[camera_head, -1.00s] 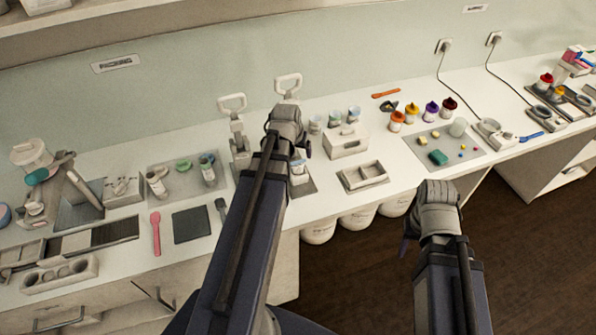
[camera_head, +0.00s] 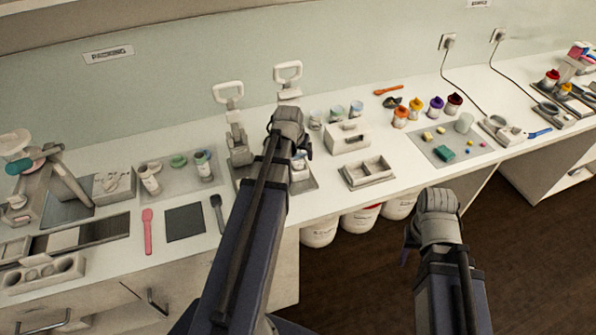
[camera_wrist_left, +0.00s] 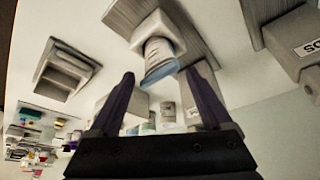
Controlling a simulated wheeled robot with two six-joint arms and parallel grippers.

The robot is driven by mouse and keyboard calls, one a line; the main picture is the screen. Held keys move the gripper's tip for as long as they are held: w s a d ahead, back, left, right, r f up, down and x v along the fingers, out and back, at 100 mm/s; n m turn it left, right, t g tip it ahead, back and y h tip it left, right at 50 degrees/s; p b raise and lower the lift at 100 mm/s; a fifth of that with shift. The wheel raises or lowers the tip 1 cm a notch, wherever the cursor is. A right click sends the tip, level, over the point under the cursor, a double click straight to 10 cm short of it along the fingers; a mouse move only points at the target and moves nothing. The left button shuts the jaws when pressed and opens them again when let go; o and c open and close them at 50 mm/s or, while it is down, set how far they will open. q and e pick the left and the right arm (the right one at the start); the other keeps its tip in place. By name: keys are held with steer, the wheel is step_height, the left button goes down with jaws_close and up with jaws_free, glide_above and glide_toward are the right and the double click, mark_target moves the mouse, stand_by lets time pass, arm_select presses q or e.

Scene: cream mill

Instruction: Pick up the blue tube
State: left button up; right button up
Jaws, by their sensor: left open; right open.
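A whitish tube with a pale blue end (camera_wrist_left: 158,62) stands in a white holder on a grey plate, just beyond and between my open left fingers in the left wrist view. In the head view it shows partly behind my left gripper (camera_head: 303,147) at the right-hand press (camera_head: 299,165). My left gripper is open and empty, and I see no contact with the tube. Another tube with a blue band (camera_head: 203,165) stands on the grey tray at left. I cannot tell which is the blue tube. My right gripper (camera_head: 409,240) is open, low over the floor side.
Two presses with white handles (camera_head: 228,92) stand at the middle. A white block (camera_head: 348,137), a compartment tray (camera_head: 368,172) and pale-topped cups (camera_head: 336,115) are to the right. Coloured jars (camera_head: 416,107) stand further right. White buckets (camera_head: 319,231) sit under the counter.

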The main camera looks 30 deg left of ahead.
arm_select(q)
steer(key=shift+r, duration=0.1)
steer(key=shift+c, duration=0.2)
jaws_close()
stand_by(0.5)
